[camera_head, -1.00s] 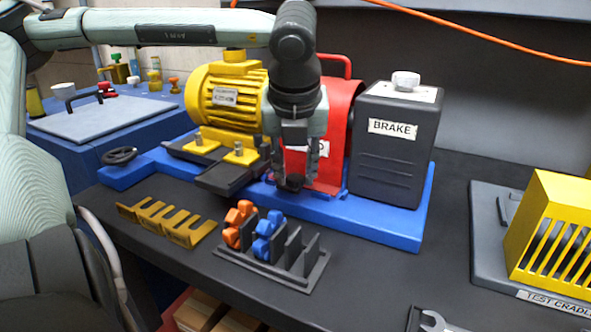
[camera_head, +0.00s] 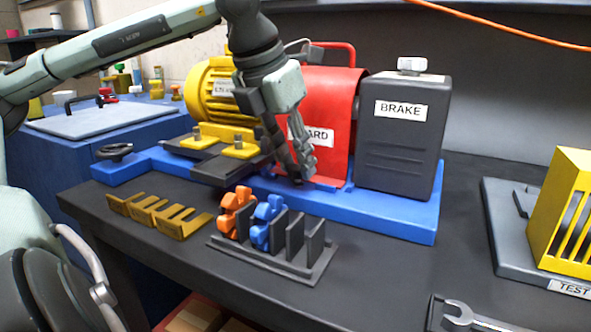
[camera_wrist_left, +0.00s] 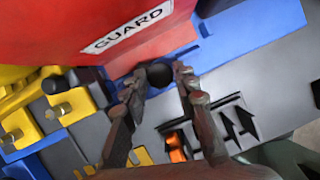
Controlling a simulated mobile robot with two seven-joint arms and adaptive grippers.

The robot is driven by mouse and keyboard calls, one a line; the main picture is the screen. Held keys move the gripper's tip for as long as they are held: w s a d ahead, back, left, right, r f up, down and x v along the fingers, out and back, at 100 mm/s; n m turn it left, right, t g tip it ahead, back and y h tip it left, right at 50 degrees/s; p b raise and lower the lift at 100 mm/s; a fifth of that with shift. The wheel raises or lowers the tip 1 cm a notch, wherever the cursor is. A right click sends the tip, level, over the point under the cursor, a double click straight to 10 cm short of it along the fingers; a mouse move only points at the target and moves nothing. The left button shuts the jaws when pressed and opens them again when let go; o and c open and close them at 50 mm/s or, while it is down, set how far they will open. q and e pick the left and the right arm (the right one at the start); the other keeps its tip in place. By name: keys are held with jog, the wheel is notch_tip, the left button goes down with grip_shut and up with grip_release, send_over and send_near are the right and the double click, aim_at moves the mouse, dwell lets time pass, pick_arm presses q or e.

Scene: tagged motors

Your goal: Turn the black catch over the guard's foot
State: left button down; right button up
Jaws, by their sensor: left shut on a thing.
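The red guard (camera_head: 325,105), labelled GUARD, stands on the blue base (camera_head: 400,213) between the yellow motor (camera_head: 207,88) and the black brake box. My left gripper (camera_head: 298,172) points down at the front foot of the guard. In the left wrist view, its fingers (camera_wrist_left: 160,85) are on either side of the round black catch (camera_wrist_left: 158,74), at the guard's lower edge, and are shut on it. In the head view the fingers hide most of the catch and foot, so I cannot tell how far the catch is turned. My right gripper is not in view.
The brake box (camera_head: 402,140) stands close to the guard's right. In front are a black rack (camera_head: 275,260) with orange and blue parts and a yellow slotted bracket (camera_head: 158,215). A wrench (camera_head: 470,318) and yellow test cradle (camera_head: 565,215) lie right.

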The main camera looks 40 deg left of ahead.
pick_arm(q)
jog(key=m+h, duration=0.1)
jog(key=m, duration=0.2)
jog(key=shift+a+b, duration=0.1)
jog(key=shift+b, duration=0.2)
jog(key=shift+m+h, duration=0.4)
jog(key=shift+m, duration=0.4)
jog(key=shift+a+m, duration=0.1)
jog(key=shift+m, duration=0.4)
jog(key=m+g+h+p, duration=0.1)
jog(key=m, duration=0.1)
jog(key=shift+r+m, duration=0.1)
jog(key=shift+m, duration=0.3)
jog(key=shift+w+a+m+g+h+p, duration=0.1)
jog(key=shift+m+g+h+p, duration=0.2)
jog(key=shift+m+p, duration=0.35)
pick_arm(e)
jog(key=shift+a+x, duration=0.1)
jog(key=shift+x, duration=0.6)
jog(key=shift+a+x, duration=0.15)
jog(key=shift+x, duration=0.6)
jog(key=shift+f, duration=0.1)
pick_arm(q)
jog(key=c, duration=1.2)
grip_release()
